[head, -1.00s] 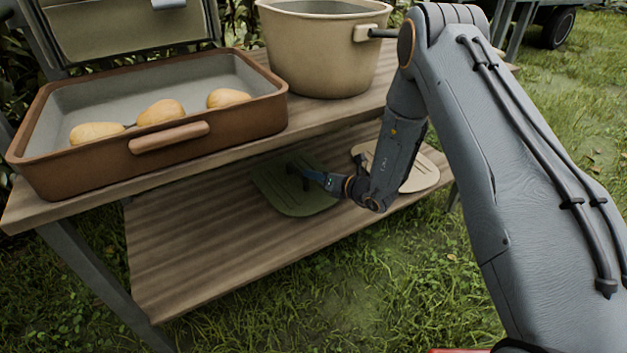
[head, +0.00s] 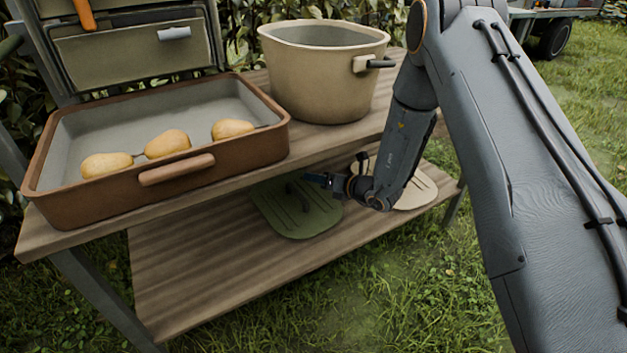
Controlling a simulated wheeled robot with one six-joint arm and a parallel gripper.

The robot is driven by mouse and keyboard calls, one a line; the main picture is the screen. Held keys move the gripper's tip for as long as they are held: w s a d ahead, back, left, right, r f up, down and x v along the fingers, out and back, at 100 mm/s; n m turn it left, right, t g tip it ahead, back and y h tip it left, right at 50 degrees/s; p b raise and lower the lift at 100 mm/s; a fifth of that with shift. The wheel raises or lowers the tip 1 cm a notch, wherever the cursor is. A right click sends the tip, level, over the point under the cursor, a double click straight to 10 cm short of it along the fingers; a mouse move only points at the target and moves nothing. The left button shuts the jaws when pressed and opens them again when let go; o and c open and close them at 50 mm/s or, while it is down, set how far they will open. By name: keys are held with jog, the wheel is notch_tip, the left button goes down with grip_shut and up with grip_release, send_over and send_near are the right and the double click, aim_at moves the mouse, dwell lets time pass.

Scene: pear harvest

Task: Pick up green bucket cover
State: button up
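The green bucket cover (head: 310,219) lies flat on the lower wooden shelf, partly under the upper shelf's edge. It has raised ridges and a dark handle (head: 304,192). My gripper (head: 312,179) is just above and to the right of that handle in the picture, over the cover's far right part. It is small and dark here, and whether its fingers are open or shut cannot be made out. The handle looks apart from the fingers, and the cover rests on the shelf.
A beige cover (head: 420,190) lies to the right, partly behind my arm. On the upper shelf stand a beige bucket (head: 320,85) and a brown crate (head: 110,203) with three pears (head: 167,143). The lower shelf's left part (head: 190,270) is clear.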

jog(key=o, duration=1.9)
